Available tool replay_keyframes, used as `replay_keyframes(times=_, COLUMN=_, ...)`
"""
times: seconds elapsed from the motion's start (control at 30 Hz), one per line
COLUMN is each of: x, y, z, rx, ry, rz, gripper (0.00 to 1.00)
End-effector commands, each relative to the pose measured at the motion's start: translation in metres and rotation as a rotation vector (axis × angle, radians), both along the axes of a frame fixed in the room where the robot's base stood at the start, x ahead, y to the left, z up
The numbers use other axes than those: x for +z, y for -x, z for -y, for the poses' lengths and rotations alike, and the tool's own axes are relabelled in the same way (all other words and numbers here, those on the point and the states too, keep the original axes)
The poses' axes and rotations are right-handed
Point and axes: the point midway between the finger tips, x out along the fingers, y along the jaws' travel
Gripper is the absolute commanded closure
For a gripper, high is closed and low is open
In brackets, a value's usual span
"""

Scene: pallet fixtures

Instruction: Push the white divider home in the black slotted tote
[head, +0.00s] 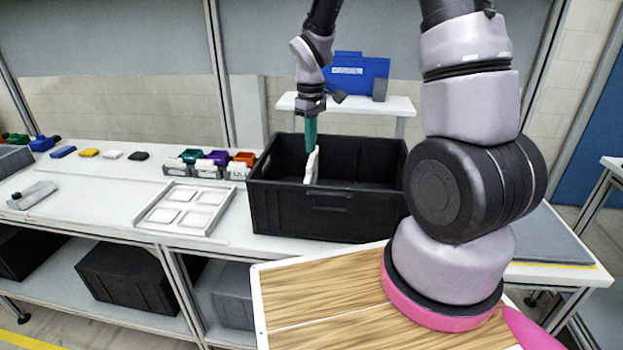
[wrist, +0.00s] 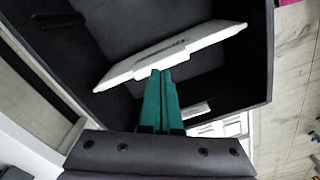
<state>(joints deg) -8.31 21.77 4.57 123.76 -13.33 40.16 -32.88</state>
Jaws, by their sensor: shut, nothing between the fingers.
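The black slotted tote (head: 318,215) stands on the white bench, its open top facing up. The white divider (head: 311,167) stands inside the tote, tilted, with its upper end showing near the rim. In the wrist view the divider (wrist: 170,55) runs slantwise across the tote (wrist: 258,50). My gripper (head: 311,135) has green fingers, points down into the tote and is at the divider's top edge. In the wrist view the closed fingertips (wrist: 161,75) are at the divider's near edge and appear to touch it. The divider's lower edge and the slots are hidden.
A white compartment tray (head: 186,208) lies left of the tote. Small green, purple and orange bins (head: 217,158) stand behind that tray. My arm covers the bench to the right.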

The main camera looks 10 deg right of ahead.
Motion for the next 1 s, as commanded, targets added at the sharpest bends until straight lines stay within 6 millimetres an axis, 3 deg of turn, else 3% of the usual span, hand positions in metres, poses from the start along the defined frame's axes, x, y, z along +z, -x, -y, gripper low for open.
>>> replay_keyframes(times=0.53, x=0.044, y=0.0, z=0.0, rx=-0.001, ry=0.0, rz=0.001, gripper=1.0)
replay_keyframes(times=1.0, x=0.052, y=0.0, z=0.001, rx=-0.007, ry=-0.001, rz=0.004, gripper=1.0)
